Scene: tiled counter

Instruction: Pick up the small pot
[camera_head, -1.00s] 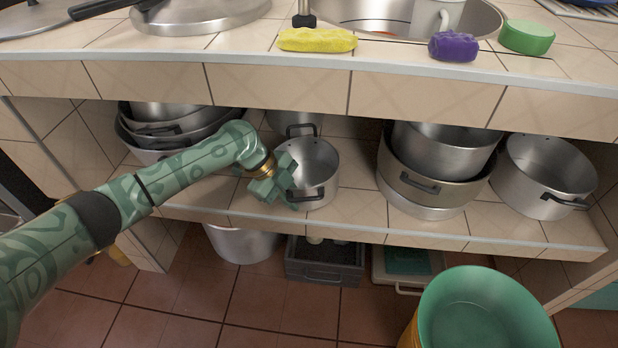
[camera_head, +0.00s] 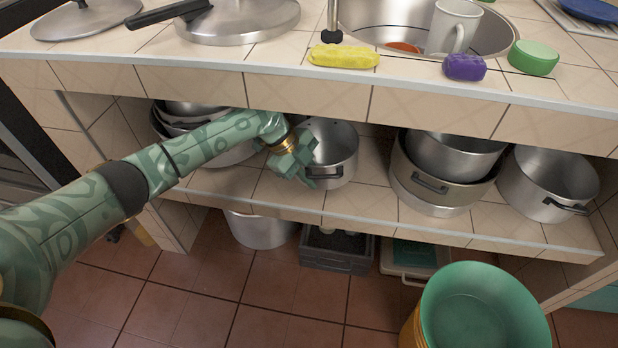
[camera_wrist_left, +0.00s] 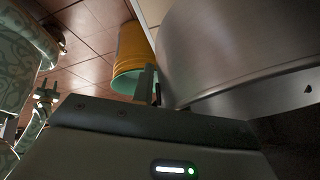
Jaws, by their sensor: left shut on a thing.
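The small pot (camera_head: 334,153) is a silver metal pot on the shelf under the counter, in the head view. My left gripper (camera_head: 308,172) is at the pot's left front side and is shut on it, at its wall or handle; the fingers hide the exact grip. In the left wrist view the pot's curved metal side (camera_wrist_left: 235,45) fills the upper right, close to the gripper. I cannot tell if the pot's base touches the shelf. My right gripper does not show in the head view.
Stacked pots (camera_head: 440,180) and a large pot (camera_head: 548,185) stand to the right on the shelf (camera_head: 380,215). More stacked pans (camera_head: 235,155) are behind my left arm. The counter edge (camera_head: 400,85) overhangs the shelf. A green-lined bucket (camera_head: 480,310) stands on the floor, front right.

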